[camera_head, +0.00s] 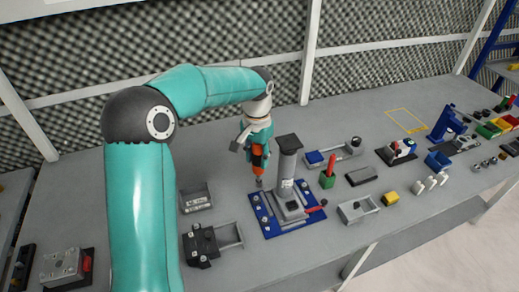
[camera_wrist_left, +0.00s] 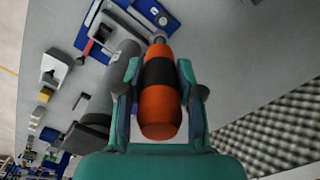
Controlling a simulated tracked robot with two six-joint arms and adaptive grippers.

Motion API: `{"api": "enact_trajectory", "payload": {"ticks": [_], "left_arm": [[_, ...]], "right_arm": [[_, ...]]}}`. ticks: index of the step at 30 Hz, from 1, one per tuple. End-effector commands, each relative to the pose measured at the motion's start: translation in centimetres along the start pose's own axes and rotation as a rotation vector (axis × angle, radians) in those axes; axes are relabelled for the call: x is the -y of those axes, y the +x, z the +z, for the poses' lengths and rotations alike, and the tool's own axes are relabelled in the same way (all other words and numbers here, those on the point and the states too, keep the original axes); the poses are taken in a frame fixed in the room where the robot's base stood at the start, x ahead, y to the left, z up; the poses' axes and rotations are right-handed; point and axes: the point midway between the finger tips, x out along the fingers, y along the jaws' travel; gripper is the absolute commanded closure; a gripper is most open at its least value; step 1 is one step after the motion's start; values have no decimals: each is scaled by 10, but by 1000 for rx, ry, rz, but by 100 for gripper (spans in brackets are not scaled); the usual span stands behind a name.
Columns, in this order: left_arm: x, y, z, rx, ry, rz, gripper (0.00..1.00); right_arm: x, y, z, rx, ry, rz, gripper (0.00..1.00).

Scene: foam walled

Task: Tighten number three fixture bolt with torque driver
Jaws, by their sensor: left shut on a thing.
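My left gripper (camera_head: 257,146) is shut on an orange and black torque driver (camera_head: 258,163), held upright with its tip down. The left wrist view shows the driver (camera_wrist_left: 158,108) between both fingers (camera_wrist_left: 157,85). The tip is over or at the back-left corner of a blue fixture plate (camera_head: 268,229); I cannot tell whether it touches a bolt. Several bolts (camera_head: 264,220) line the plate's left side; any number marks are too small to read. A grey column (camera_head: 288,160) stands on the plate, just right of the driver. My right gripper is not in view.
A grey open bin (camera_head: 195,199) and a dark clamp block (camera_head: 201,242) lie left of the plate. A green holder with a red handle (camera_head: 328,175), a grey tray (camera_head: 357,211) and a yellow block (camera_head: 391,198) lie right. A yellow-outlined area (camera_head: 406,121) is clear.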

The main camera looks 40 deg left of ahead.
Motion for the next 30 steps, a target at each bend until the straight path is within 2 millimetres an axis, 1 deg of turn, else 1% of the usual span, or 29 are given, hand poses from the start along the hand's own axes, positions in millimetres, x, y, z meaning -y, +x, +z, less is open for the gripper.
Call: {"api": "enact_trajectory", "payload": {"ticks": [6, 12, 17, 30], "left_arm": [[10, 0, 6, 0, -21, 0, 100], [12, 0, 9, -1, -26, -1, 100], [12, 9, 9, 0, -25, -1, 100], [9, 47, 7, 0, -20, -1, 100]], "right_arm": [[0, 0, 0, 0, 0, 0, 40], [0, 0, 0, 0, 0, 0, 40], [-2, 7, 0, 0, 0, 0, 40], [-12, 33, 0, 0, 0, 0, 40]]}}
